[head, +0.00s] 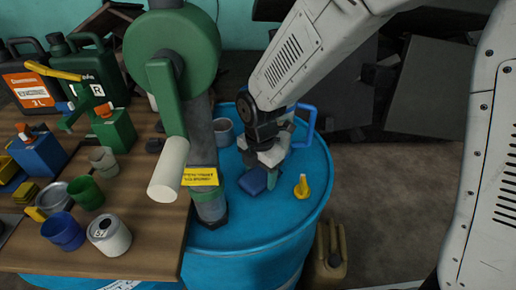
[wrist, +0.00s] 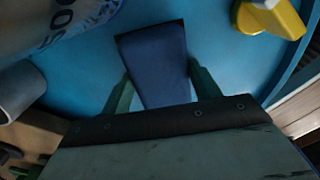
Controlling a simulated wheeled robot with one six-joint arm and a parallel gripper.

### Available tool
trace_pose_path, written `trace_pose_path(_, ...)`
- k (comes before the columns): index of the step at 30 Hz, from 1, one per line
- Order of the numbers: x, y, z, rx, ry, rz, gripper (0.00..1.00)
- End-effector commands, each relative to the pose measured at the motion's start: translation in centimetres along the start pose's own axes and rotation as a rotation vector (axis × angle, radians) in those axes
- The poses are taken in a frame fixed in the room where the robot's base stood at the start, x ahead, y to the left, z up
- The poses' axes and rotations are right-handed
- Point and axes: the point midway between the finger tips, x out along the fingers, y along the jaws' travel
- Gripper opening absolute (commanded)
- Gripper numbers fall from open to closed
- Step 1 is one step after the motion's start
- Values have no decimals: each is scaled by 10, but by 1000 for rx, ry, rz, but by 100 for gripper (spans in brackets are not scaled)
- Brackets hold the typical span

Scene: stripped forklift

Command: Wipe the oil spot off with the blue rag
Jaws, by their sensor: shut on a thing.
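The blue rag (head: 253,182) is a dark blue folded block at the top of the blue drum (head: 303,218). My gripper (head: 264,172) is shut on it from above, low over the drum top. In the wrist view the rag (wrist: 155,62) sits between the two green fingers of my gripper (wrist: 160,92). Whether the rag touches the drum top I cannot tell. I make out no oil spot in either view; the rag and gripper hide part of the drum top.
A small yellow nozzle-like piece (head: 302,188) stands just right of the rag. A green-wheeled pump (head: 203,135) with a yellow label rises at left. A grey cup (head: 224,131) and a blue handle (head: 303,122) are behind. The drum's front right is clear.

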Motion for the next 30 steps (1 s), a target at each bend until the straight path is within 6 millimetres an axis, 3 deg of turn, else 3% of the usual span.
trace_pose_path(8, 0, -10, 9, -8, 0, 0, 43)
trace_pose_path(22, 0, 11, -5, 17, 0, 0, 43)
trace_pose_path(30, -31, 12, -8, 15, -1, 3, 43)
